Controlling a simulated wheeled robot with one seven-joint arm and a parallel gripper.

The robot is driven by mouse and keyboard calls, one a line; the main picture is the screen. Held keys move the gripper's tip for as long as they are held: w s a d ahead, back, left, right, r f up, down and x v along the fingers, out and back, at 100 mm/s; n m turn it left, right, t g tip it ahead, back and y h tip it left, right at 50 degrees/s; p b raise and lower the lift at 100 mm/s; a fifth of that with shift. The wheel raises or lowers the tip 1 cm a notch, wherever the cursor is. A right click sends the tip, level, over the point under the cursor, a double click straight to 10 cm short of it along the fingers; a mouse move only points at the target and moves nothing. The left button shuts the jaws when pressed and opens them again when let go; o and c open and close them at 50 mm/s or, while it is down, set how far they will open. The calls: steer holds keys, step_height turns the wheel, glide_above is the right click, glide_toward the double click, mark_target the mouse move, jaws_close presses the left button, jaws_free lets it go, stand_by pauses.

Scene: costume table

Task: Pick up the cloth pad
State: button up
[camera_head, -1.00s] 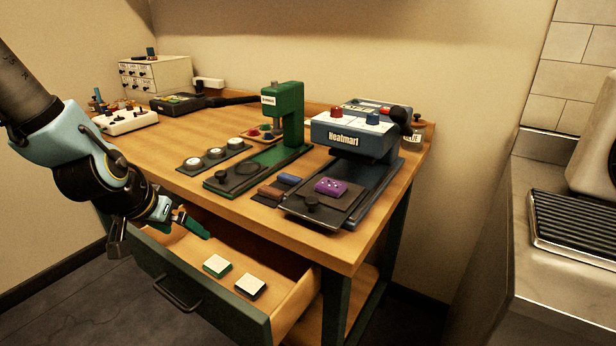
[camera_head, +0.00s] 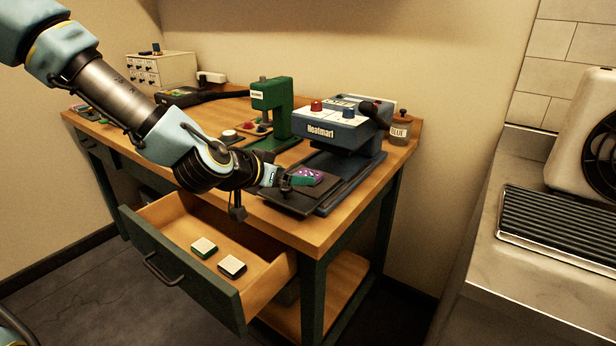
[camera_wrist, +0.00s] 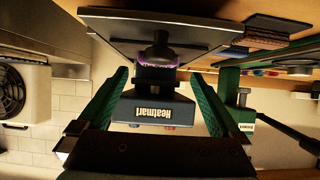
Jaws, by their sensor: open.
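The cloth pad appears to be the purple pad with pale spots (camera_head: 312,173) on the dark lower plate of the blue heat press (camera_head: 338,131). My gripper (camera_head: 298,181) is at the front of that plate, and a green finger covers part of the pad in the head view. In the wrist view, which is upside down, my open gripper (camera_wrist: 158,76) has its green fingers apart with nothing held. A thin purple edge of the pad (camera_wrist: 158,64) shows between them, mostly hidden behind a dark round knob (camera_wrist: 158,52). Contact with the pad cannot be told.
Below my arm, an open drawer (camera_head: 180,268) holds two white-topped blocks (camera_head: 204,247). A green press (camera_head: 271,105) stands left of the heat press. A jar labelled BLUE (camera_head: 400,128) stands behind at right. A metal counter (camera_head: 475,240) is to the right.

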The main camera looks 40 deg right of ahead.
mark_target(306, 175)
steer(key=x, duration=0.2)
steer(key=p+x, duration=0.1)
steer(key=x, duration=0.1)
steer(key=shift+s+d+r, duration=0.1)
steer(key=shift+s+r, duration=0.05)
steer(key=shift+s, duration=0.05)
steer(key=shift+w+d+f, duration=0.15)
steer(key=shift+d+f, duration=0.1)
steer(key=shift+d, duration=0.1)
steer(key=c, duration=1.2)
steer(key=shift+c, duration=0.2)
